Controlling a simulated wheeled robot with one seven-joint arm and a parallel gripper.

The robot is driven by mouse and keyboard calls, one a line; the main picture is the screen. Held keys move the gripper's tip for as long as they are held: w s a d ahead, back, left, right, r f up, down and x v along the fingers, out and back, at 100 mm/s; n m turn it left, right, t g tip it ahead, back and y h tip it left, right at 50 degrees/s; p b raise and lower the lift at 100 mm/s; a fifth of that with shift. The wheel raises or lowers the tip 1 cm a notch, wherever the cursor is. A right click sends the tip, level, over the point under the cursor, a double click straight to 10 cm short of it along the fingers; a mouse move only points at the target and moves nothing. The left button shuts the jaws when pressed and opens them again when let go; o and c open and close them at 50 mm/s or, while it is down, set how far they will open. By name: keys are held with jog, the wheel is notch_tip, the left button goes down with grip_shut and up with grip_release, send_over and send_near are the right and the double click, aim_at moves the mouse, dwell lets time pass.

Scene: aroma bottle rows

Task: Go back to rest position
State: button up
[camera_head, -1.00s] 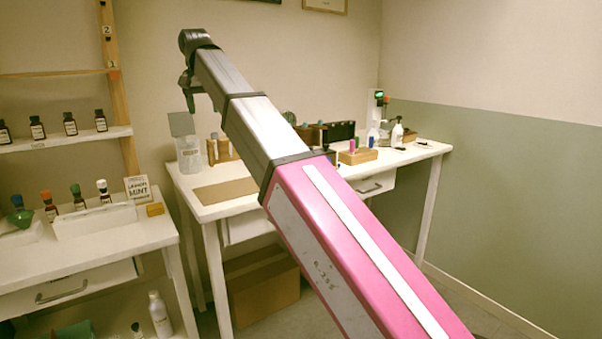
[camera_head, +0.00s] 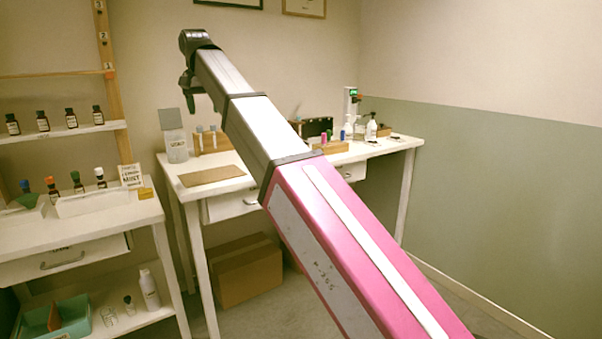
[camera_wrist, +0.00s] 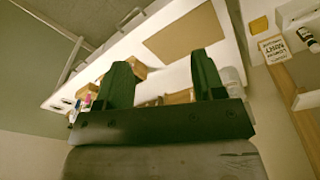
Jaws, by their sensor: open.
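My gripper (camera_wrist: 162,82) is open in the wrist view, with its two dark green fingers apart and nothing between them. In the head view my gripper (camera_head: 190,95) hangs small at the far end of my raised arm, in front of the back wall. It is up above the left end of the white table (camera_head: 190,191), clear of it. The lower part of my arm covers part of that table's front.
A shelf unit (camera_head: 95,225) at left holds several small bottles and a sign (camera_head: 131,175). On the table are a brown mat (camera_head: 211,176), a clear bottle (camera_head: 174,140) and wooden racks (camera_head: 330,147). A cardboard box (camera_head: 247,272) stands below. Floor at right is partly clear.

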jog(key=w+d+f, duration=0.2)
jog(key=d+f, duration=0.6)
jog(key=f, duration=0.4)
jog(key=w+d+f, duration=0.2)
jog(key=d+f, duration=0.6)
jog(key=f, duration=0.4)
jog(key=w+d+f, duration=0.2)
jog(key=d+f, duration=0.6)
jog(key=f, duration=0.5)
jog(key=s+d+f, duration=0.5)
jog(key=d+f, duration=0.2)
jog(key=f, duration=0.1)
jog(key=s+d+f+m+g, duration=0.1)
jog(key=s+d+f, duration=0.4)
jog(key=d+f, duration=0.3)
jog(key=s+d+f, duration=0.5)
jog(key=d+f, duration=0.3)
jog(key=f, duration=0.1)
jog(key=shift+s+d+f+m, duration=0.15)
jog(key=shift+s+d+m, duration=0.05)
jog(key=shift+s+m, duration=0.1)
